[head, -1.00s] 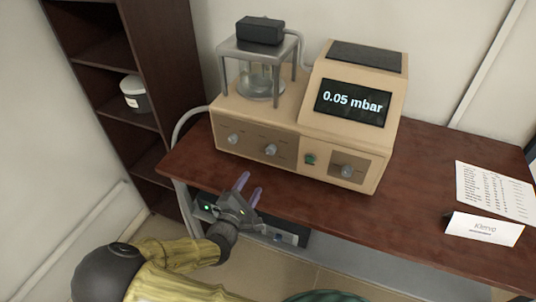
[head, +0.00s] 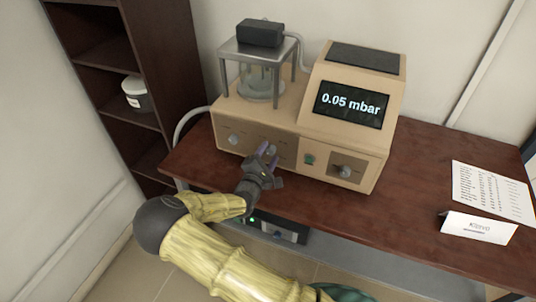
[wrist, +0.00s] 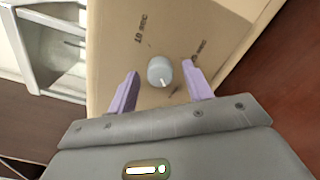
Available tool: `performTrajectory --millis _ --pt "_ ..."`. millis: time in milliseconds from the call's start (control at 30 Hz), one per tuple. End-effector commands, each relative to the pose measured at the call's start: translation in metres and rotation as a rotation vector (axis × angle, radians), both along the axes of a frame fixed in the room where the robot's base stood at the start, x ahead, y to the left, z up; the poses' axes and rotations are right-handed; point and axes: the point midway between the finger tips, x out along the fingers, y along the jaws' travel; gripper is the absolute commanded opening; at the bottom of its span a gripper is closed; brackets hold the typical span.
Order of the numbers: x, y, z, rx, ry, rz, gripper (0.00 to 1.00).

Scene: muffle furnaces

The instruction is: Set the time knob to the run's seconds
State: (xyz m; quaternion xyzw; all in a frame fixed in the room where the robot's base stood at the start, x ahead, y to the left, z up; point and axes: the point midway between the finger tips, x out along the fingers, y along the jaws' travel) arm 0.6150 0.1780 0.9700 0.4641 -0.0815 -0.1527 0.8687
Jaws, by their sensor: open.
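The beige machine (head: 230,107) stands on the desk, its screen (head: 351,104) reading "0.05 mbar". Its front has a left knob (head: 234,139), a middle knob (head: 271,150) and a right knob (head: 345,171). My gripper (head: 266,155) is at the middle knob, its purple fingers open. In the wrist view, a grey knob (wrist: 159,71) with a white pointer mark sits just beyond and between the fingertips (wrist: 162,82), with no clear contact.
A green button (head: 309,159) sits between the middle and right knobs. A glass chamber (head: 261,86) under a metal frame stands on the machine's left. The front desk area is mostly clear.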

Motion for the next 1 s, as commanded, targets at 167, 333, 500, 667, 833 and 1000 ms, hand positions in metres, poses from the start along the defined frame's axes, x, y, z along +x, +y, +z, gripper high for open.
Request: performTrajectory --millis 167,333,500,667,833,1000 --pt "-0.0003 0.0000 -0.0003 0.000 0.000 0.000 0.50" --pt "-0.0005 0.0001 -0.0003 0.000 0.000 0.000 0.17" --pt "-0.0006 0.0001 -0.0004 0.001 0.000 -0.001 0.06" --pt "-0.0006 0.0000 -0.0009 0.013 -0.004 -0.001 0.06" --pt "-0.0009 0.0000 -0.0021 0.055 -0.018 -0.001 0.06" --pt "-0.0010 -0.0003 -0.0029 0.137 -0.048 -0.002 0.06"
